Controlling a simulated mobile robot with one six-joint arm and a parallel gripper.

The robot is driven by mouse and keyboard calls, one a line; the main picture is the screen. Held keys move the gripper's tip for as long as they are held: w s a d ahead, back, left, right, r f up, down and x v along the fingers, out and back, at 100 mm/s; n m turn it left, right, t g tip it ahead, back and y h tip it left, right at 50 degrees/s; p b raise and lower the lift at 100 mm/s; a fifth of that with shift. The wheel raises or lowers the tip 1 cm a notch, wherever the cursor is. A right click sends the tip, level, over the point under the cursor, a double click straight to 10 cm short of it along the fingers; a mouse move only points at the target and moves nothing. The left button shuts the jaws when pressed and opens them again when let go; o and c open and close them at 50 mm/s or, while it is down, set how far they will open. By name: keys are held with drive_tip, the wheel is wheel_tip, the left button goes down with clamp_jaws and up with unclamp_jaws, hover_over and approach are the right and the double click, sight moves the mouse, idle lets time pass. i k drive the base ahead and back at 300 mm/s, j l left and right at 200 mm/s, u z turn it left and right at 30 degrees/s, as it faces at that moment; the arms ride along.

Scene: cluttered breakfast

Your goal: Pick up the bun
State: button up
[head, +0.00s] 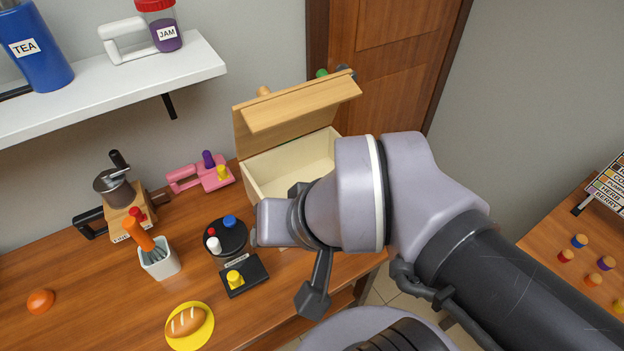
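In the head view, a brown bun (186,322) with pale score marks lies on a round yellow plate (205,343) near the front of the wooden table. My gripper (312,300) shows as a dark finger pointing down, at the table's front right edge. It is to the right of the bun and well apart from it. The rest of my gripper is hidden behind my own arm, so I cannot tell whether it is open or shut. Nothing is seen held in the visible part.
An open wooden bread box (262,172) stands behind my arm. Left of it are a pink rack (190,181), a coffee grinder (120,195), and a white holder (160,262) with a whisk. A black round tray (226,247) and black block (250,280) sit between bun and arm.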

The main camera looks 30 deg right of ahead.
sight(188, 321)
drive_tip(key=j+u, duration=0.1)
drive_tip(key=u, duration=0.25)
drive_tip(key=j+u, duration=0.1)
drive_tip(key=u, duration=0.65)
